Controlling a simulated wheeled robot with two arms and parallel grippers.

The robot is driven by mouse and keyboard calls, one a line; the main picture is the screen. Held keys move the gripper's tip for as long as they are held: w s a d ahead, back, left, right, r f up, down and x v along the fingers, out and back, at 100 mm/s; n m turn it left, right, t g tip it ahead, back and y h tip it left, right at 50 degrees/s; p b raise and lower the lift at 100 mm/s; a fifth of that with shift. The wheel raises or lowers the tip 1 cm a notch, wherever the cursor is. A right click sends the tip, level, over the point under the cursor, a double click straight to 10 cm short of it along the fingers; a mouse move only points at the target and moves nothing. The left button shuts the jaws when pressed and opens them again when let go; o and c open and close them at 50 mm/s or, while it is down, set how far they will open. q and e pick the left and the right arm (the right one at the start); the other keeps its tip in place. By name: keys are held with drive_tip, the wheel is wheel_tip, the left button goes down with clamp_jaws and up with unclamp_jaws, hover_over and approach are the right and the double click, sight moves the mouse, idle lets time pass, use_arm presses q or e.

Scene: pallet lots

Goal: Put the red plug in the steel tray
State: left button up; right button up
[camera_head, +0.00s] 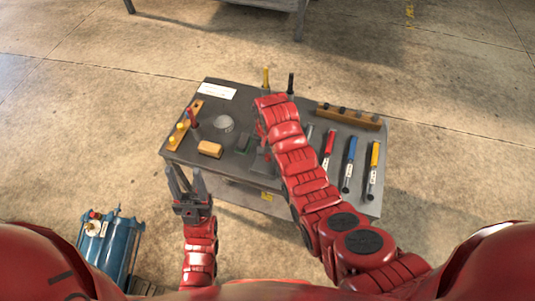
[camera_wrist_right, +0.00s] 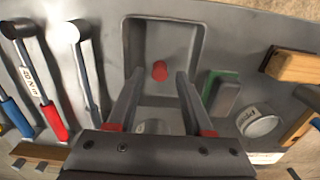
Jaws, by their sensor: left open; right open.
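The steel tray (camera_wrist_right: 202,55) is a grey rectangular tray in the right wrist view. A small red plug (camera_wrist_right: 160,71) lies inside it, apart from its walls. My right gripper (camera_wrist_right: 159,79) is open over the tray, with its fingers on either side of the plug and not closed on it. In the head view my right arm hides most of the tray and this gripper. My left gripper (camera_head: 185,178) is open and empty by the table's near left edge.
Several torque wrenches (camera_head: 351,162) lie at the table's right. A wooden rack (camera_head: 182,128) with upright pieces stands at the left. A wooden block (camera_head: 210,149), a green piece (camera_head: 246,143) and a round tin (camera_head: 224,123) lie mid-table. A blue tank (camera_head: 108,245) stands on the floor.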

sight(267, 156)
wheel_tip(267, 156, up, 4)
drive_tip(key=shift+r, duration=0.15)
wheel_tip(267, 156, up, 6)
drive_tip(key=p, duration=0.4)
drive_tip(key=shift+p, duration=0.35)
